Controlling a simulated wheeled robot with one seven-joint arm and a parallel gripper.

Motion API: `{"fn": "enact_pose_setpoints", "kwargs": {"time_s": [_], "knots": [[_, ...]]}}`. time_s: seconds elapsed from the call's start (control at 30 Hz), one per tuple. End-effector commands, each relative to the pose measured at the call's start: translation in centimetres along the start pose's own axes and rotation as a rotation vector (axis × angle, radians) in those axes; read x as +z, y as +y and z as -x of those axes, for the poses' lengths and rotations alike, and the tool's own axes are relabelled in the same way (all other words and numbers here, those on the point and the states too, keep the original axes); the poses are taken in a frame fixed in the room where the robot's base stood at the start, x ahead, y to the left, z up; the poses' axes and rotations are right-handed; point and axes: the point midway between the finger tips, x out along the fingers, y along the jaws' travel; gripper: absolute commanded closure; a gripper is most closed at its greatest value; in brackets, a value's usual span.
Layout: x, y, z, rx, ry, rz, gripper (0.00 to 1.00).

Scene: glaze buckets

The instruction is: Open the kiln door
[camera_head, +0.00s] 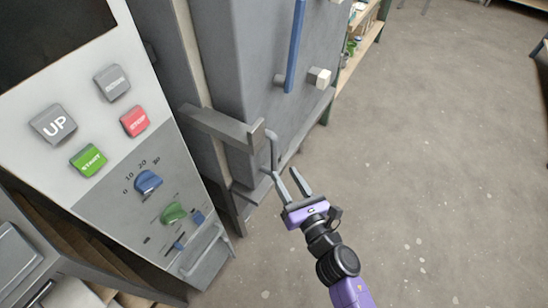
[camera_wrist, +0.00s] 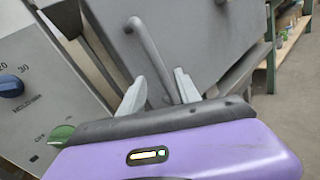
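The kiln door (camera_head: 245,60) is a large grey panel at the upper middle of the head view. It appears closed against the kiln body. A long blue bar (camera_head: 295,45) runs up its front. A bent grey rod handle (camera_head: 273,150) stands out from the door's lower left part, beside a grey bracket (camera_head: 222,127). My gripper (camera_head: 285,177) is open at the lower end of this rod. In the wrist view the rod (camera_wrist: 152,50) runs down between my two spread fingers (camera_wrist: 158,88). I cannot tell whether either finger touches it.
A control panel (camera_head: 90,100) with UP, STOP and START buttons and knobs (camera_head: 148,182) stands left of the door. A wooden shelf (camera_head: 360,45) with small items is behind the kiln. The concrete floor (camera_head: 450,170) on the right is clear.

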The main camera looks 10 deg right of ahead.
Motion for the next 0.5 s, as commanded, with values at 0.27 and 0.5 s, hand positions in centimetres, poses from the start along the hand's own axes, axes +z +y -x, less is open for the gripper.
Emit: {"fn": "enact_pose_setpoints", "kwargs": {"time_s": [0.27,0.5], "knots": [[-0.1,0.1,-0.3,0.004,0.003,0.223,0.6],[0.0,0.1,-3.4,0.004,0.001,0.224,0.6]]}}
